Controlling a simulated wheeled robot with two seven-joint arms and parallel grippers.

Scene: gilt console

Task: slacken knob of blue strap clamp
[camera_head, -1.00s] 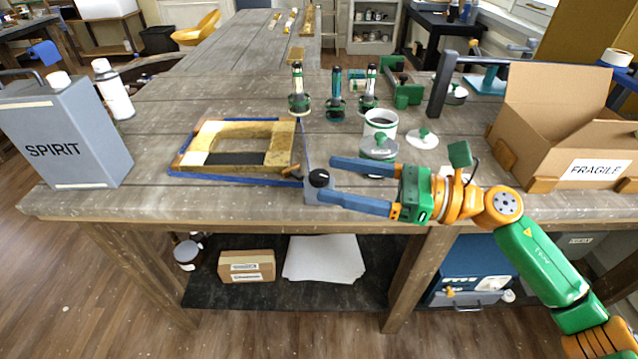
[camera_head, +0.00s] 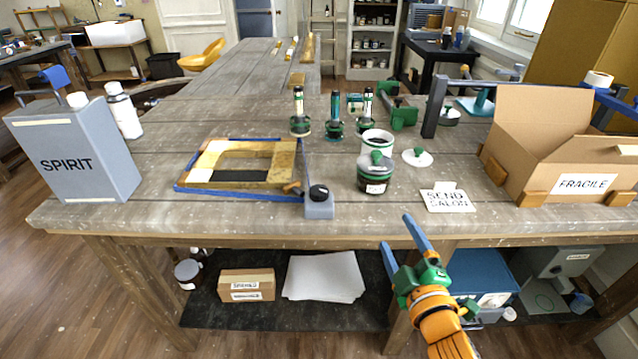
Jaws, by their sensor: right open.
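The blue strap clamp (camera_head: 240,191) runs as a blue band around a gilt picture frame (camera_head: 268,160) lying flat on the bench. Its grey body (camera_head: 319,209) sits at the frame's near right corner, with a black round knob (camera_head: 318,192) on top. A small wooden handle-like piece lies beside it at the corner. My right gripper (camera_head: 395,232) is open and empty, in front of the bench's front edge, right of the knob and nearer to me. Its two blue fingers are apart and touch nothing. My left gripper is out of view.
A green-lidded jar (camera_head: 375,180) and a white can (camera_head: 377,143) stand right of the clamp. A lettered card (camera_head: 447,199), a FRAGILE carton (camera_head: 540,140) and a SPIRIT can (camera_head: 80,155) are also on the bench (camera_head: 240,217). Bare bench lies in front of the frame.

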